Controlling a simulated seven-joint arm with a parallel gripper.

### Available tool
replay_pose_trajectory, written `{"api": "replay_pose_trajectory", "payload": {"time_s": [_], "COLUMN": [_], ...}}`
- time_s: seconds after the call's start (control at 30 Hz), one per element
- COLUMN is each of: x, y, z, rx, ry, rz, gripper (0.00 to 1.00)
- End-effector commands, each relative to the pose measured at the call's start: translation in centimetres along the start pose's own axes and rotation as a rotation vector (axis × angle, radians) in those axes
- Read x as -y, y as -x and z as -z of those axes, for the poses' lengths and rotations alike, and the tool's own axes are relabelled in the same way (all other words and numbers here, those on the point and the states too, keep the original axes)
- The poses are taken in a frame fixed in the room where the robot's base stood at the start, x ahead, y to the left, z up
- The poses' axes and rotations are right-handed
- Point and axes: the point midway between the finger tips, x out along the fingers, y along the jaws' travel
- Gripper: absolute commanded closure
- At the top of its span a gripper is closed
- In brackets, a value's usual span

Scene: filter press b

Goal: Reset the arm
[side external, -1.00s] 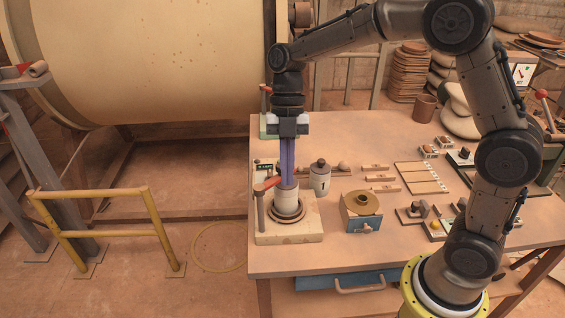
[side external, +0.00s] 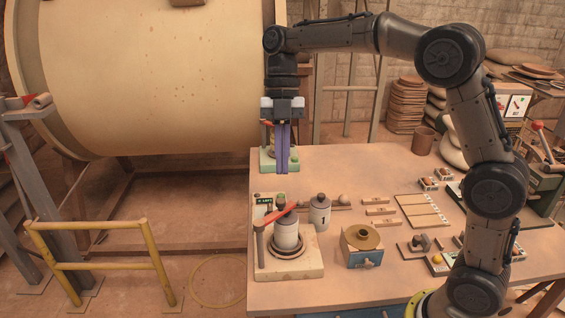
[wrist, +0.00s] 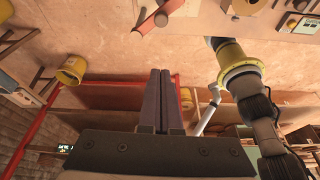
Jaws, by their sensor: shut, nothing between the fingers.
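My gripper (side external: 282,168) hangs above the left part of the table, pointing down, its long purple fingers shut together and empty. In the wrist view the fingers (wrist: 160,78) also lie side by side with nothing between them. Below the gripper in the side view, a press stand (side external: 303,262) carries a white cylindrical canister (side external: 286,236). A red lever (side external: 277,214) on the stand's post slants across the canister's top. The fingertips are above the canister and apart from it.
A white canister marked 1 (side external: 320,212) stands right of the press. A box with a round brass top (side external: 362,244) sits nearer the front. A green-based fixture (side external: 266,160) is at the table's back left corner. Wooden strips and small switches lie to the right. A yellow rail (side external: 100,265) stands left of the table.

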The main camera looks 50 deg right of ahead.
Motion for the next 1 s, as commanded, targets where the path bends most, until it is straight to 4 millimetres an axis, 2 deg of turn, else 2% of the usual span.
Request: {"api": "replay_pose_trajectory", "payload": {"time_s": [0.07, 0.2, 0.33, 0.47, 0.6, 0.7, 1.0], "x": [0.1, 1.1, 4.5, 8.5, 12.6, 14.9, 19.5], "y": [0.3, 2.7, 4.5, 4.5, 3.0, 1.6, -3.6], "z": [0.2, 2.1, 5.5, 8.2, 10.1, 10.8, 10.8], "rx": [0.006, 0.054, 0.118, 0.197, 0.259, 0.277, 0.209], "ry": [0.003, 0.022, 0.013, -0.173, -0.481, -0.707, -1.362], "rz": [-0.007, -0.056, -0.103, -0.181, -0.299, -0.394, -0.676], "gripper": [1.00, 1.00, 1.00, 1.00, 1.00, 1.00, 1.00]}}
